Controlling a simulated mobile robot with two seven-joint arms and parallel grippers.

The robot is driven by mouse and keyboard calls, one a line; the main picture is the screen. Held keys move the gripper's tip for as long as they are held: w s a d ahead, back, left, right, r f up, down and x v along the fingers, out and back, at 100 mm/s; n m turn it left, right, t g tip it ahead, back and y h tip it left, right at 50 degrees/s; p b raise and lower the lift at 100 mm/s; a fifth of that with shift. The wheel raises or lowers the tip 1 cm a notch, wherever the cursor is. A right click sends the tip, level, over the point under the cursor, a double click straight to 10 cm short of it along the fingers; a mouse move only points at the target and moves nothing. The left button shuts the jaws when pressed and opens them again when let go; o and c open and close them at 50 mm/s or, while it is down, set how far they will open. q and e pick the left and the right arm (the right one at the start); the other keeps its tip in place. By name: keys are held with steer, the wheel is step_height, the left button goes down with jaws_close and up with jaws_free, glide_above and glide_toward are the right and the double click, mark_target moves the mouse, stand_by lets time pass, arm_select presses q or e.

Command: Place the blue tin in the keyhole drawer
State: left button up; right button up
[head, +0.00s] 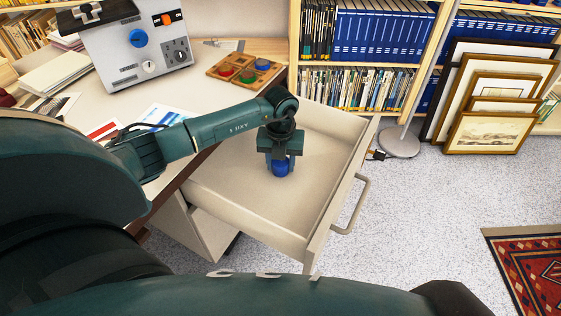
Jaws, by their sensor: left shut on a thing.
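The blue tin (281,168) is in my left gripper (281,160), which is shut on it and points down inside the open drawer (237,205). The tin is over the drawer's floor, near the middle; whether it touches the floor cannot be told. The gripper's fingers hide the tin's upper part. The drawer is pulled out of the desk and looks otherwise empty. It has a bar handle (353,207) on its front; no keyhole can be made out from here. My right gripper is not in view.
On the desk (215,105) stand a grey box with a blue knob (138,52) and a wooden board with coloured discs (245,72). Papers lie near my left arm. Bookshelves, a lamp base (399,142) and framed prints (497,132) are behind.

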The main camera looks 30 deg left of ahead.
arm_select(q)
steer(key=shift+f, duration=0.1)
steer(key=o, duration=1)
steer(key=shift+c, duration=0.2)
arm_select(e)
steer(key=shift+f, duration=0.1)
arm_select(q)
steer(key=shift+r, duration=0.35)
step_height(320, 180, up, 12)
steer(key=p, duration=0.2)
steer(key=shift+f, duration=0.2)
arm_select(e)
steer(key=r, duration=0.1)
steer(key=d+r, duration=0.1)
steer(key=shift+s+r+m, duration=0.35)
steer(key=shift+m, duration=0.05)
